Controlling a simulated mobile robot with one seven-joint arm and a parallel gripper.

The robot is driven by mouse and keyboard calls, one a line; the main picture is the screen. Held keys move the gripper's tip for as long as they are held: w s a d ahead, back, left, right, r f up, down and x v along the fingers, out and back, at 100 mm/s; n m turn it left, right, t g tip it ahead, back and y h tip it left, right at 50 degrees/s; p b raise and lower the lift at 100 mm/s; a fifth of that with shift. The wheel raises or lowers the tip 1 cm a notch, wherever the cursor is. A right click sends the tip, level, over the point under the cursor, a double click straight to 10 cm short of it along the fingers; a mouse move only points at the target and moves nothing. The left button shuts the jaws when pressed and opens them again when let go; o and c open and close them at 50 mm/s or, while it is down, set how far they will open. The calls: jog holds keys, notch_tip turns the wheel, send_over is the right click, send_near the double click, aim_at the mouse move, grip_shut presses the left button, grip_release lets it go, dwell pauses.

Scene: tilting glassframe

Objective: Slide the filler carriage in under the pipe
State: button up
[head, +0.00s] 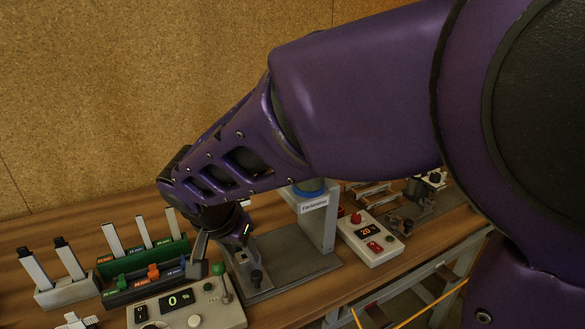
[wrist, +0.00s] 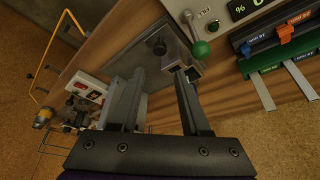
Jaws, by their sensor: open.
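The filler carriage, as I take it, is a small metal block (wrist: 178,54) with a black knob (wrist: 159,46) beside it. In the head view the block (head: 243,262) sits at the left end of a grey base plate (head: 297,268). A grey upright frame (head: 319,226) with a label and a blue top part (head: 309,186) stands on the plate. I cannot make out the pipe; my arm covers part of the frame. My gripper (wrist: 160,73) is open, with its fingertips over the block end of the plate. The right finger lies close to the block; I cannot tell whether they touch.
A control box (head: 205,311) with a green-knobbed lever (head: 219,269) and a percent display stands close left of the plate. Racks with coloured sliders (head: 136,262) lie further left. A white box with red buttons (head: 370,237) stands right. The bench front edge is near.

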aim_at(256, 274)
jog(key=b+x, duration=0.4)
jog(key=x, duration=0.8)
jog(key=shift+w, duration=0.15)
grip_shut()
dwell(0.9)
